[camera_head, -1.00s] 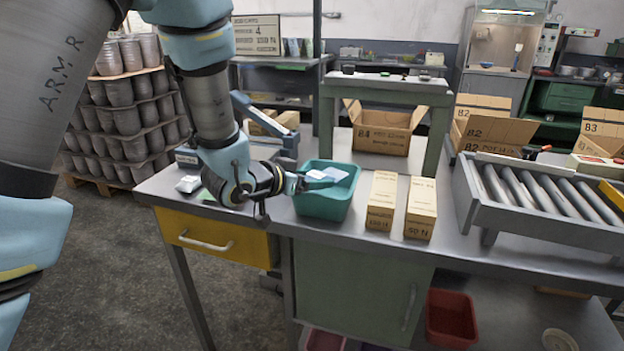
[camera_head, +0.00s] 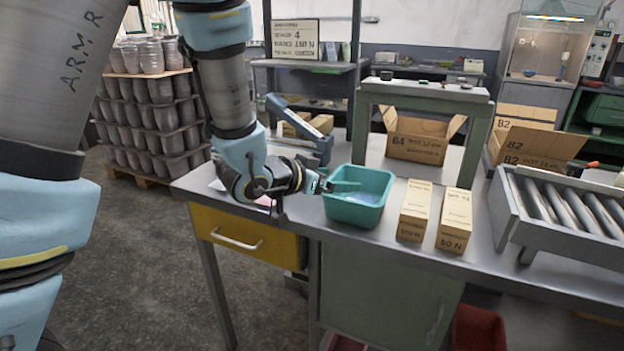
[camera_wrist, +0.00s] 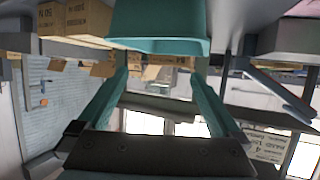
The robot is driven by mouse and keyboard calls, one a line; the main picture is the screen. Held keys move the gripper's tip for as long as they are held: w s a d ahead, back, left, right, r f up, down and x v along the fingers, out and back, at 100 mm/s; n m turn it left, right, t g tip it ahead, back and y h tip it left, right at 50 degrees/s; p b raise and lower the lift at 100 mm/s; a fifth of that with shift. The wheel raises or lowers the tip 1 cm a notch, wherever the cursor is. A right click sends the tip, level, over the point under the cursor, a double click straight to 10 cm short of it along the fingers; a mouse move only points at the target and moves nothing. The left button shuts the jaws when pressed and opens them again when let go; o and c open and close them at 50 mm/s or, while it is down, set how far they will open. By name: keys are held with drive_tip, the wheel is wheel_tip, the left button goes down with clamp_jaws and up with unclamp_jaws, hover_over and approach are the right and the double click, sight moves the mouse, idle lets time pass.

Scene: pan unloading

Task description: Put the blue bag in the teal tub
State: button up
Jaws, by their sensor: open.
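The teal tub (camera_head: 340,212) stands upright on the grey workbench. A pale blue patch, which looks like the blue bag (camera_head: 360,197), lies low inside the tub, partly hidden by its near wall. My gripper (camera_head: 345,186) is open at the tub's left side, with its fingers at the rim. I cannot tell whether they touch it. In the wrist view, the two teal fingers (camera_wrist: 160,72) are spread apart with nothing between them. The tub (camera_wrist: 160,46) shows beyond them at the top of that view; its inside is hidden there.
Two narrow cartons (camera_head: 414,212) stand right of the tub. Farther right is a roller conveyor (camera_head: 560,215). An open carton (camera_head: 416,140) sits behind, under a raised green-grey shelf (camera_head: 425,93).

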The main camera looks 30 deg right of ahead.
drive_tip(key=b+v, duration=0.6)
drive_tip(key=v, duration=0.2)
drive_tip(key=shift+b, duration=0.3)
drive_tip(key=shift+s+a, duration=0.1)
drive_tip(key=shift+a, duration=0.05)
drive_tip(key=w+a+f+n+t+y, duration=0.2)
drive_tip(key=w+a+f+n+y, duration=0.25)
drive_tip(key=w+a, duration=0.4)
drive_tip(key=w+a+f+n+t+y, duration=0.35)
drive_tip(key=w+a+y, duration=0.2)
drive_tip(key=a, duration=0.65)
drive_tip(key=s+a+f+n+g+y, duration=0.1)
drive_tip(key=s+a+f+n+g, duration=0.1)
drive_tip(key=a, duration=0.6)
drive_tip(key=s+a+f+n+g+y, duration=0.2)
drive_tip(key=s+a+n+g, duration=0.2)
drive_tip(key=s+a, duration=0.2)
drive_tip(key=shift+a+n, duration=0.4)
drive_tip(key=shift+a, duration=0.8)
